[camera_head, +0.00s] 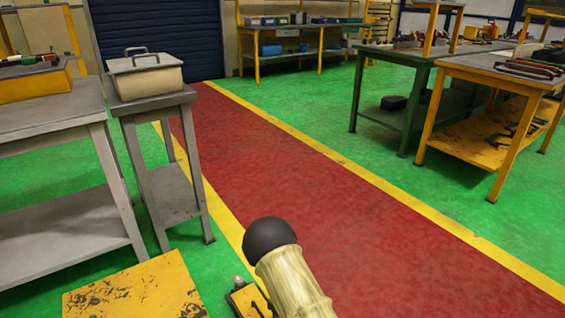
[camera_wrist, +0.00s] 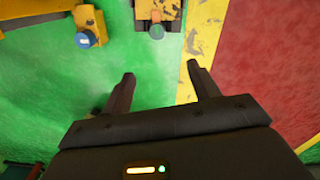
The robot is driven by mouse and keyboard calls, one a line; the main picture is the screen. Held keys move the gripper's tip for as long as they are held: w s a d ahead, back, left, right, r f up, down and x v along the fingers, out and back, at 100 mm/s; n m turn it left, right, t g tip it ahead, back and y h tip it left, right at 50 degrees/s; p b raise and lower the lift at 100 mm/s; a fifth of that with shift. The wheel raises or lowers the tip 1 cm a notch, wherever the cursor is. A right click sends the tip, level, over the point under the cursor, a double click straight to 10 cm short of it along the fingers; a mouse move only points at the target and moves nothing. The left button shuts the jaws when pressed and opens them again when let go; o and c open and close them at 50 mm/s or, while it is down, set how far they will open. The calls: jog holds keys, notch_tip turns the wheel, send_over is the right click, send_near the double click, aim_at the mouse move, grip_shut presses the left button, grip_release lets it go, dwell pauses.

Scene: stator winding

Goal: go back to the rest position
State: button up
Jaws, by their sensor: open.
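My gripper (camera_wrist: 158,90) shows in the wrist view. Its two dark fingers stand apart with nothing between them. Below them I see the green floor (camera_wrist: 100,60) and the edge of a yellow line (camera_wrist: 186,85). In the head view part of my own arm, pale with a dark round end, rises at the bottom centre. My gripper cannot be made out in that view.
A red walkway (camera_head: 290,190) with yellow edges runs away ahead, clear of objects. At the left stand a grey table (camera_head: 60,208) and a small stand (camera_head: 165,185) bearing a lidded box (camera_head: 147,80). Workbenches (camera_head: 500,75) stand at the right. A blue shutter (camera_head: 155,35) closes the back.

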jog(key=s+d+r+n+p, duration=0.1)
jog(key=s+d+r+n, duration=0.2)
jog(key=r, duration=0.4)
jog(key=s+d+r+n+p, duration=0.1)
jog(key=d+r+n, duration=0.1)
jog(key=r+n, duration=0.45)
jog(key=s+d+r+n, duration=0.2)
jog(key=d+r+n, duration=0.1)
jog(key=r, duration=0.6)
jog(key=s+d+r+n+t+p, duration=0.1)
jog(key=s+d+r+n+p, duration=0.15)
jog(key=s+r+n, duration=0.45)
jog(key=s+d+r+n+t+p, duration=0.1)
jog(key=s+d+r+n+t, duration=0.1)
jog(key=s+d+r+n, duration=0.4)
notch_tip(320, 180, up, 39)
jog(key=a+p, duration=0.1)
jog(key=p, duration=3.6)
jog(key=shift+s+a+f+n, duration=0.2)
jog(key=shift+a+n, duration=0.2)
jog(key=shift+n, duration=0.05)
